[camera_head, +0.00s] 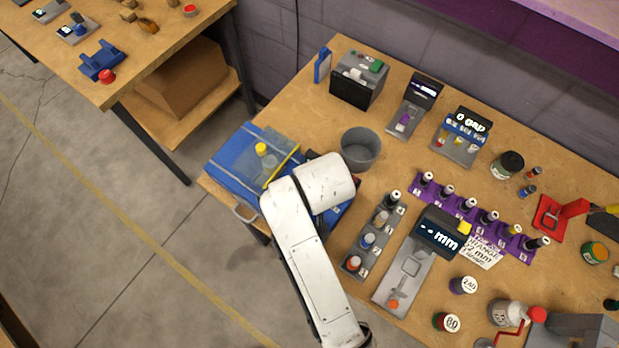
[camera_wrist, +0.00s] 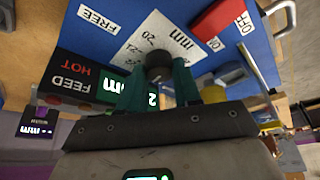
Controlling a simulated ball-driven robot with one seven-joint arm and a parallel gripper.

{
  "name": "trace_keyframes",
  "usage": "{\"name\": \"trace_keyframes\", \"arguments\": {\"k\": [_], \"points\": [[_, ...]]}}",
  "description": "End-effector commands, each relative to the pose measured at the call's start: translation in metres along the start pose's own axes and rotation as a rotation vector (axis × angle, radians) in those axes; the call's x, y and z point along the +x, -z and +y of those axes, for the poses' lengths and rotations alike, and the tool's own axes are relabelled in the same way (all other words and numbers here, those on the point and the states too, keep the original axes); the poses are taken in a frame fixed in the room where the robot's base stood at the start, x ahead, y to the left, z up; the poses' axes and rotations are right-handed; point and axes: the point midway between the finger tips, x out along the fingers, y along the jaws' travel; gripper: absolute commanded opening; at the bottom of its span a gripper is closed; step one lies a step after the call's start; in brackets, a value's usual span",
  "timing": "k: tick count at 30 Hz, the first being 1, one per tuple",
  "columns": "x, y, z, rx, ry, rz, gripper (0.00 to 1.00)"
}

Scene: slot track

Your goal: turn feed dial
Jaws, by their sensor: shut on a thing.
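The feed dial (camera_wrist: 158,57) is a small dark round knob on a white scale plate (camera_wrist: 178,40) printed with numbers and "mm". In the wrist view my gripper (camera_wrist: 159,72) has its two teal fingers on either side of the knob, shut on it. The plate is on the blue machine (camera_wrist: 125,45), which also shows at the table's left end in the head view (camera_head: 228,165). There my white arm hides the gripper and the dial. A black panel (camera_wrist: 80,82) reads "FEED" and "HOT". My gripper partly covers a lit green display (camera_wrist: 151,100).
In the wrist view a red block (camera_wrist: 222,25) and a "FREE" label (camera_wrist: 99,18) are close by. In the head view a grey bin (camera_head: 360,150), a bottle rack (camera_head: 368,240) and a display device (camera_head: 405,275) stand right of the machine.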

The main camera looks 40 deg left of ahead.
Motion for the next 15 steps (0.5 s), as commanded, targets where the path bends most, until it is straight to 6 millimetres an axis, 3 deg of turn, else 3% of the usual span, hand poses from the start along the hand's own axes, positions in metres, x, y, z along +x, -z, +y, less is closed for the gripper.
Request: {"name": "trace_keyframes", "arguments": {"k": [15], "points": [[-0.0005,0.0026,-0.0028,0.443,-0.186,0.004,0.02]]}}
